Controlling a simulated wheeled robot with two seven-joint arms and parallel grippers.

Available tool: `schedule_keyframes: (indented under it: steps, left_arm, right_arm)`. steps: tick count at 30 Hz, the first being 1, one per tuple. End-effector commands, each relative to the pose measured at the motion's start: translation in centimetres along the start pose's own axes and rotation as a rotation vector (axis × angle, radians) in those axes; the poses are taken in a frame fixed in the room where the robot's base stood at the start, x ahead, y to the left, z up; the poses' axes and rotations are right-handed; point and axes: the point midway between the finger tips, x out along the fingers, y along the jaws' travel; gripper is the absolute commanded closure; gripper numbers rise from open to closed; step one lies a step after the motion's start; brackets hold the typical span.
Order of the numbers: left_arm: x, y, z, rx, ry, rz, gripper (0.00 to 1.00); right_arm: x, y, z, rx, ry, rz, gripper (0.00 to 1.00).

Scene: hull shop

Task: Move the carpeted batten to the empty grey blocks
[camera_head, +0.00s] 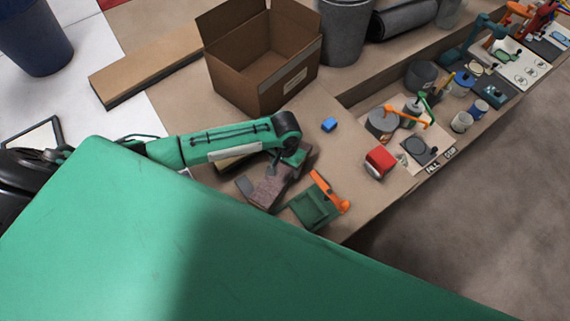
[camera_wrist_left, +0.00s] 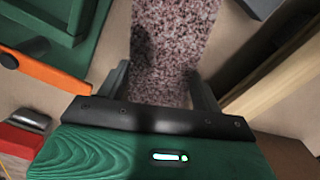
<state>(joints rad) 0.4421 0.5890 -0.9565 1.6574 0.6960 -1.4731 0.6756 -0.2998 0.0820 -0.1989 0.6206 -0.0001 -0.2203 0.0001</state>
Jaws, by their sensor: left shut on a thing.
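The carpeted batten (camera_head: 268,191) is a strip with a speckled pinkish-brown top, on the bench beneath the end of my left arm. My left gripper (camera_head: 289,164) is shut on it. In the left wrist view the speckled batten (camera_wrist_left: 178,35) runs up between the two fingers of my left gripper (camera_wrist_left: 162,88). A grey block (camera_head: 244,185) shows beside the batten's near end, and a grey corner (camera_wrist_left: 262,7) shows at top right in the wrist view. I cannot tell whether that block is empty. My right gripper is not in view.
A green tool with an orange handle (camera_head: 324,188) lies close to the batten's right. Pale wooden strips (camera_wrist_left: 275,80) lie on its other side. The bench edge drops at right.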

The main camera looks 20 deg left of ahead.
Motion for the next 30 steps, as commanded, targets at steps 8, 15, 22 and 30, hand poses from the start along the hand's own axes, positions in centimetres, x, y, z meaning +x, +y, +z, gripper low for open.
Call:
schedule_keyframes:
  steps: [8, 15, 22, 30]
  left_arm:
    - [0.2, 0.0, 0.0, -0.001, 0.000, 0.000, 0.19]
    - [0.2, 0.0, 0.0, -0.001, 0.000, 0.000, 0.11]
    - [-0.9, -0.1, -0.1, -0.001, 0.002, 0.001, 0.11]
    - [-6.4, 0.0, -0.1, 0.001, 0.004, 0.001, 0.11]
  right_arm:
    - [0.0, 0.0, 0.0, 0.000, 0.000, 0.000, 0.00]
    - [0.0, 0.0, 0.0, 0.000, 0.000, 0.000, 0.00]
    - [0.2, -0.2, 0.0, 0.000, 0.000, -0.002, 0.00]
    - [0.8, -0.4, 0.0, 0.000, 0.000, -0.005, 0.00]
